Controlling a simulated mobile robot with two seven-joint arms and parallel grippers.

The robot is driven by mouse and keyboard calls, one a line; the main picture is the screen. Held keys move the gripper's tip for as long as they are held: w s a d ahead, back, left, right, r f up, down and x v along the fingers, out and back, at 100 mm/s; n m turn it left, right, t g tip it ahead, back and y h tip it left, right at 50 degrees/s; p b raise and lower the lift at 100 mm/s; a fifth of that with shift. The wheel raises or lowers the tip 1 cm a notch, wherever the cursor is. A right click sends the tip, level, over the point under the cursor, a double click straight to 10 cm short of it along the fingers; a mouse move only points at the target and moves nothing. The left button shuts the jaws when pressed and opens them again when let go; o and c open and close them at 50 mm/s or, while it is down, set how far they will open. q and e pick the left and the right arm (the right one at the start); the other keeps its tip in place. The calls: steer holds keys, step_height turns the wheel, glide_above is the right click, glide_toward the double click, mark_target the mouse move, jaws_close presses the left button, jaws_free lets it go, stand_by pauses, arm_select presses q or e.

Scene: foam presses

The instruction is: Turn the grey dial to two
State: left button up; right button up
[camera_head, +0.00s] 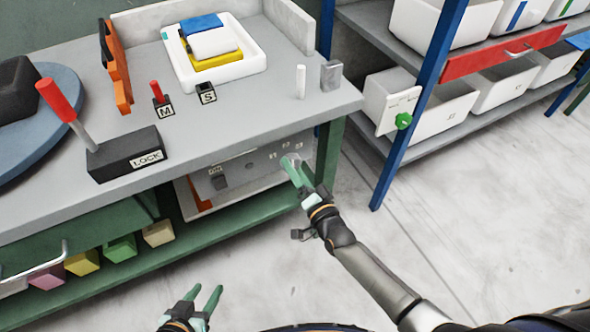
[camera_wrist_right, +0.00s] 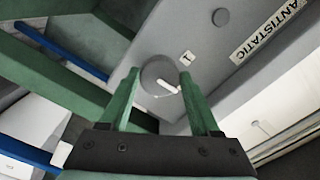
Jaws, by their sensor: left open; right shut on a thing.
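The grey dial (camera_wrist_right: 157,74) is a round knob with a white pointer mark, on the grey panel (camera_head: 244,170) below the bench top. In the head view the dial (camera_head: 291,160) is mostly behind my right gripper (camera_head: 293,170). Small number labels sit above and left of it. In the right wrist view my right gripper (camera_wrist_right: 158,92) has its green fingers on both sides of the dial and is shut on it. One white label shows beside the dial there; which number the pointer faces I cannot tell. My left gripper (camera_head: 204,299) is open and empty, low over the floor.
A lock box (camera_head: 125,155) with a red-handled lever, a small red switch (camera_head: 157,92) and a white tray (camera_head: 180,70) of foam blocks stand on the bench. The floor between is clear.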

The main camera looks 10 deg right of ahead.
steer(key=shift+m, duration=0.3)
steer(key=o, duration=1.3)
steer(key=shift+c, duration=0.2)
steer(key=shift+o, duration=0.5)
steer(key=shift+s, duration=0.1)
steer(key=p+v, duration=0.2)
steer(key=v, duration=1)
steer(key=shift+s, duration=0.2)
